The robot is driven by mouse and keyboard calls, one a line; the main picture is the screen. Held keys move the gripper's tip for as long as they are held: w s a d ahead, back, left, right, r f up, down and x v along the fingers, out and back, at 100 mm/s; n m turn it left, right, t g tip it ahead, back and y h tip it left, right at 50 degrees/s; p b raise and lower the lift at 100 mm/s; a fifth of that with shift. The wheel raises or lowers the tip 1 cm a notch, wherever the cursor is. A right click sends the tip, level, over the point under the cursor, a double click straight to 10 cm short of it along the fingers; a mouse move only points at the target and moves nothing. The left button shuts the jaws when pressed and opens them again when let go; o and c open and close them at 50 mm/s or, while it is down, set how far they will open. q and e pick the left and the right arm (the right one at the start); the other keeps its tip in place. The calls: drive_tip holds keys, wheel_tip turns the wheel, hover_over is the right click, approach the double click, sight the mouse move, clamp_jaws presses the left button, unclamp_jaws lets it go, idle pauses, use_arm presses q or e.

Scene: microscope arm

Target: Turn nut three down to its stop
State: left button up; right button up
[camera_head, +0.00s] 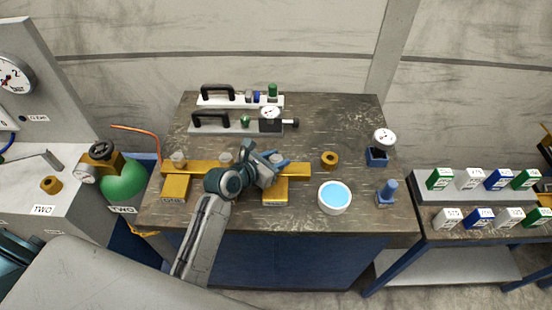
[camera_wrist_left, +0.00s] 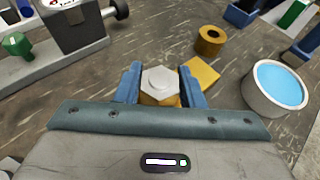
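A yellow bar (camera_head: 210,167) on two blocks lies along the front of the dark table. Two pale nuts stand on it, one at its left end (camera_head: 178,159) and one near its middle (camera_head: 226,158). My left gripper (camera_head: 279,162) is over the bar's right part and hides the third nut in the head view. In the left wrist view this hexagonal nut (camera_wrist_left: 159,80) sits between the two blue fingers (camera_wrist_left: 162,84), close to both. Whether they press on it is not clear. Its seat on the bar is hidden. My right gripper is not in view.
A brass ring (camera_head: 330,159), a bowl of blue liquid (camera_head: 334,197) and a blue fixture (camera_head: 387,194) stand right of the bar. A gauge on a blue base (camera_head: 377,156) is behind them. Handled fixtures (camera_head: 210,123) line the back. A green cylinder (camera_head: 122,181) stands left.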

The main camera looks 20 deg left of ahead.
use_arm(q)
drive_tip(key=c, duration=0.5)
drive_tip(key=shift+o, duration=0.2)
drive_tip(key=shift+m+g+h+p, duration=0.3)
drive_tip(key=shift+m+p, duration=0.1)
drive_tip(key=shift+p, duration=0.05)
drive_tip(key=shift+a+r+m+g+h+p, duration=0.1)
drive_tip(key=shift+r+m+g+h+p, duration=0.05)
drive_tip(key=shift+m+g+h+p, duration=0.7)
drive_tip(key=m+g+h+p, duration=0.1)
drive_tip(key=m+g+h, duration=0.1)
drive_tip(key=m+h, duration=0.1)
drive_tip(key=shift+m+p, duration=0.25)
drive_tip(key=shift+p, duration=0.05)
drive_tip(key=shift+m+g+h+p, duration=0.6)
drive_tip(key=shift+m+g+h, duration=0.25)
drive_tip(key=shift+m+g, duration=1.1)
drive_tip(key=shift+g, duration=0.3)
drive_tip(key=shift+f, duration=0.2)
drive_tip(key=o, duration=1)
